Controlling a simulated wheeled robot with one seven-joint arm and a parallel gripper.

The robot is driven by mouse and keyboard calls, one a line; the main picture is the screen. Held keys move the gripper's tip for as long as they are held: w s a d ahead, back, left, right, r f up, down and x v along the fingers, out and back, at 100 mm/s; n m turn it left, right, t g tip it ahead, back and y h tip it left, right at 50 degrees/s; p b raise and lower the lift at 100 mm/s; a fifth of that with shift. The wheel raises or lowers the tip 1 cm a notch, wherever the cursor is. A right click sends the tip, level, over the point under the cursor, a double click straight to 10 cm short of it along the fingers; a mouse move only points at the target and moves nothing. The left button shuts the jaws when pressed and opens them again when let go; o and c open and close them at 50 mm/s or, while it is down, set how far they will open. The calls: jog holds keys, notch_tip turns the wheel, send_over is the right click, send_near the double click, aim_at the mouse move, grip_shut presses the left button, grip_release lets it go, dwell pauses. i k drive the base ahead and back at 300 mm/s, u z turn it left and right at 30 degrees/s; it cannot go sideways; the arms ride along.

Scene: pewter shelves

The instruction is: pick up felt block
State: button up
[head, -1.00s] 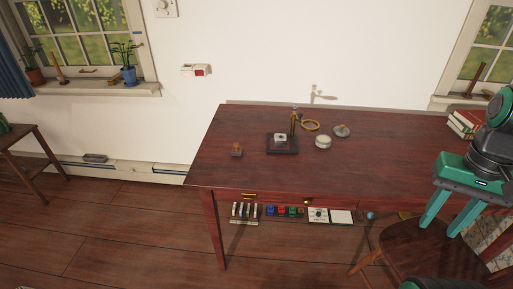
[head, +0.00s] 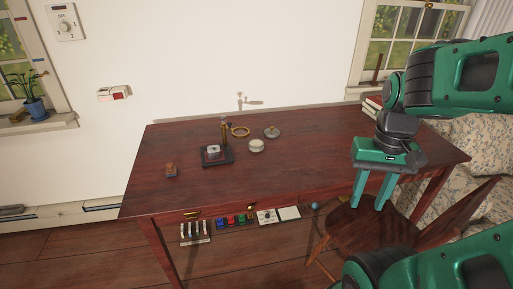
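A small brown-orange block (head: 171,171) sits alone near the left end of the dark red wooden table (head: 300,172). It may be the felt block, but its material is too small to tell. My gripper (head: 369,206) is at the right, pointing down, in front of the table. Its two green fingers are apart with nothing between them. It is well to the right of the small block.
On the table are a black stand with a pale piece (head: 216,156), a brass ring (head: 240,131), a white round tin (head: 256,146) and a grey round object (head: 272,132). A wooden chair (head: 350,232) stands under my gripper.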

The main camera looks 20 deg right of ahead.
aim_at(171, 171)
jog(key=u, duration=0.65)
jog(key=i, duration=1.1)
jog(key=z, duration=0.6)
